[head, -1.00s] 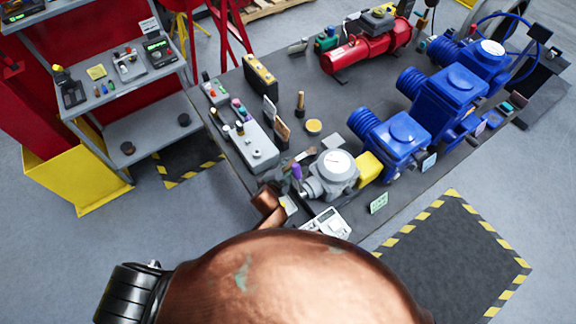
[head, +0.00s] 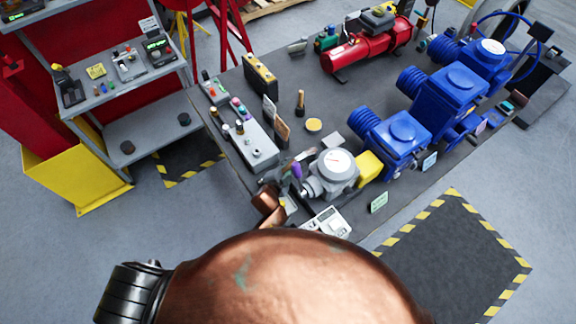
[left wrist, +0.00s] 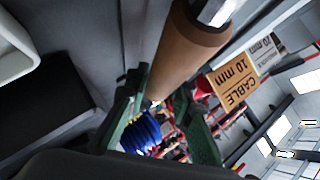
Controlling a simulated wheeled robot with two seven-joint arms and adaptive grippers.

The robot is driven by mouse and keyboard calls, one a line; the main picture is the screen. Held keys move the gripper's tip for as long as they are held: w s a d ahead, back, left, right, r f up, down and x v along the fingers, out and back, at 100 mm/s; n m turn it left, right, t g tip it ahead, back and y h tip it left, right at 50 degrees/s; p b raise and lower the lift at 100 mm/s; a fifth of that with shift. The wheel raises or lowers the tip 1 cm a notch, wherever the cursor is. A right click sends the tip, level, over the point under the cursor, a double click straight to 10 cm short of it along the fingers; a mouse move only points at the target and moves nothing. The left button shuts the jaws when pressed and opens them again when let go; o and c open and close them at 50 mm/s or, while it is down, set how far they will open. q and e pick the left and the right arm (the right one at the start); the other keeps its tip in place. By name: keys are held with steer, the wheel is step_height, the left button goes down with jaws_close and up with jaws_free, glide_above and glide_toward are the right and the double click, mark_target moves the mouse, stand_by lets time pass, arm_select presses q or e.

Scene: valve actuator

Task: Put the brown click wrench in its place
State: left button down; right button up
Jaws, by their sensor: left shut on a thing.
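My left gripper (head: 272,184) is at the near left edge of the workbench, beside a grey gauge unit, small and partly hidden in the head view. In the left wrist view its green fingers (left wrist: 160,125) are shut on the brown click wrench (left wrist: 190,50). The wrench shows as a thick brown cylinder with a shiny metal end at the top. The rest of the wrench is out of the wrist view, and I cannot make it out clearly in the head view. My right gripper is not in view. I cannot tell which spot is the wrench's place.
The grey gauge unit (head: 333,168) and a purple-handled item (head: 296,171) are close to the gripper. A grey control box (head: 252,147) lies behind it. Blue valve actuators (head: 398,135) fill the right side. Bare bench top (head: 345,100) lies in the middle.

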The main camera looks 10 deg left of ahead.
mark_target(286, 170)
arm_select(q)
steer(key=shift+f+b, duration=0.45)
steer(key=shift+f, duration=0.15)
steer(key=c, duration=1.7)
jaws_free()
steer(key=shift+c, duration=0.2)
steer(key=shift+o, duration=0.7)
steer(key=shift+s+f, duration=0.1)
steer(key=shift+f, duration=0.05)
steer(key=shift+v, duration=4)
